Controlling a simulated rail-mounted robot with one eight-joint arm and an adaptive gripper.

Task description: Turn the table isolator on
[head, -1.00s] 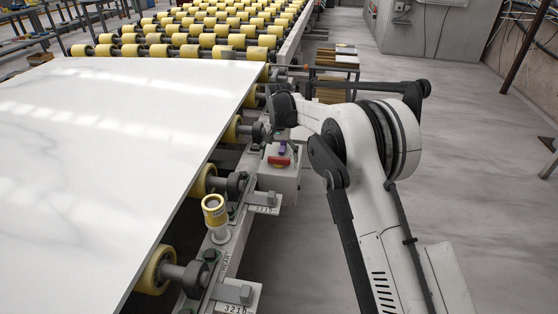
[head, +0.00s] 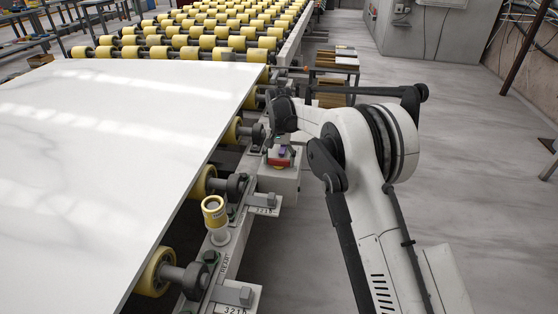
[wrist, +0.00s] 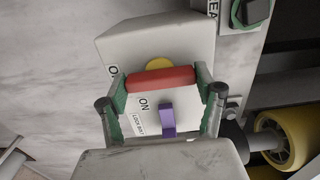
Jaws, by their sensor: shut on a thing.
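The table isolator is a pale box (head: 278,181) on the side of the roller table, with a red handle (head: 279,162). In the wrist view the red handle (wrist: 160,79) lies crosswise over a yellow disc (wrist: 159,63) on the box (wrist: 150,42). An "ON" label shows near the handle. My gripper (wrist: 161,85) has a green-padded finger at each end of the handle and is shut on it. A small purple piece (wrist: 167,121) shows between the fingers; I cannot tell what it belongs to. In the head view my wrist partly hides the fingers.
A white stone slab (head: 120,140) covers the rollers on the left. A yellow-topped post (head: 214,215) and metal brackets stand along the rail near the box. The floor (head: 480,170) on the right is clear.

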